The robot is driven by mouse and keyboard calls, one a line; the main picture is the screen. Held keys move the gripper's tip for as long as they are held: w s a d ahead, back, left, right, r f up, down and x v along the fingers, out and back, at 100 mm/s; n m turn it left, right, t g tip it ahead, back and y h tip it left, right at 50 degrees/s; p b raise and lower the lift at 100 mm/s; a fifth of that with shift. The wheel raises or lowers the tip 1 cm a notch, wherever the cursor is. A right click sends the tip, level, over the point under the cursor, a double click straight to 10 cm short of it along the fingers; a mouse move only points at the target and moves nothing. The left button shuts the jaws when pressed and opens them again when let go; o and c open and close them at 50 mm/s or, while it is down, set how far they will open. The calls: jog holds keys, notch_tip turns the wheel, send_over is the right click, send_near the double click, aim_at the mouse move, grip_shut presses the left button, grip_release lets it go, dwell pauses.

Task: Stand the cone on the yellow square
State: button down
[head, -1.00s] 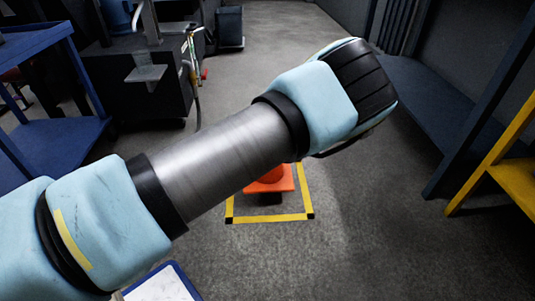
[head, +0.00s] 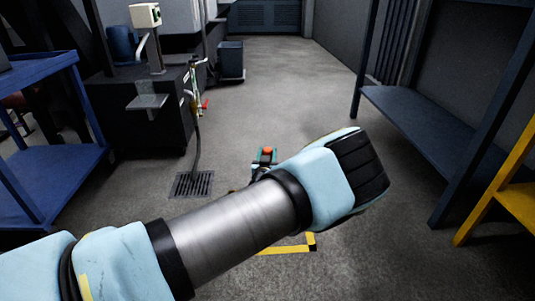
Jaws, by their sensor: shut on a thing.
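The orange tip of the cone (head: 267,150) shows just above my forearm, between the fingers of my gripper (head: 264,158). My gripper is shut on the cone near its top. The rest of the cone, including its base, is hidden behind my arm. The yellow square (head: 285,249) is a tape outline on the floor. Only its near edge and near right corner show clearly below my arm. I cannot tell whether the cone's base touches the floor or how it lies to the square.
A blue shelf cart (head: 45,165) stands at the left beside a dark machine (head: 125,100). A floor drain (head: 192,184) lies left of centre. A dark bench (head: 430,125) and a yellow rack (head: 515,200) line the right. The floor (head: 300,70) behind is open.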

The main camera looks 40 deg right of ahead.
jog(key=shift+c, duration=2.1)
grip_release()
jog(key=shift+r, duration=0.15)
jog(key=shift+s+a, duration=0.25)
jog(key=p+v, duration=0.3)
jog(key=v, duration=0.8)
jog(key=shift+a+p, duration=0.15)
jog(key=shift+p, duration=0.15)
